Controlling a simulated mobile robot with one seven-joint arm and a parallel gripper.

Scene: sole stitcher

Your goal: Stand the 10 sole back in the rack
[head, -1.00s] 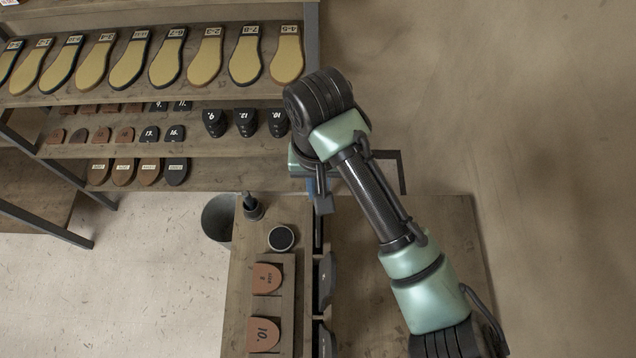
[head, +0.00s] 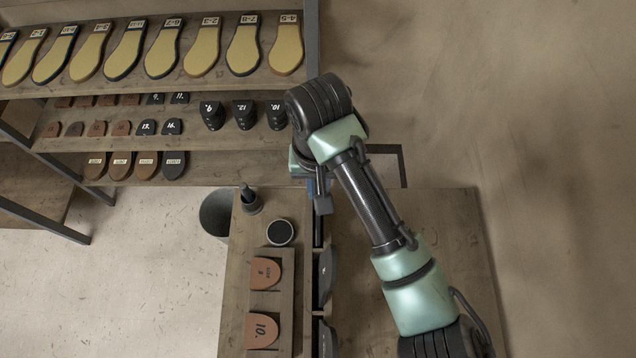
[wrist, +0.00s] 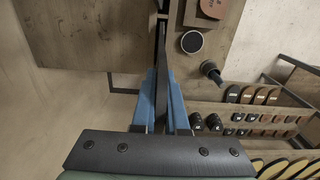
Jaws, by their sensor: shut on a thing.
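My gripper (wrist: 162,78) shows from above in the wrist view, its blue fingers closed on a thin dark sole (wrist: 161,98) seen edge-on. The sole's number cannot be read. In the head view my gripper (head: 313,187) is beside the bench's far end, largely hidden under my wrist. The rack along the bench's right side holds dark pieces standing on edge (head: 325,277), with another nearer (head: 326,340). A dark narrow strip shows between them and my gripper; I cannot tell whether it is the held sole or a gap.
A brown piece marked 10 (head: 263,331) and another brown piece (head: 267,272) lie on the bench (head: 238,290). Shelves (head: 230,170) with several soles are behind. A bin (head: 215,213) stands left.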

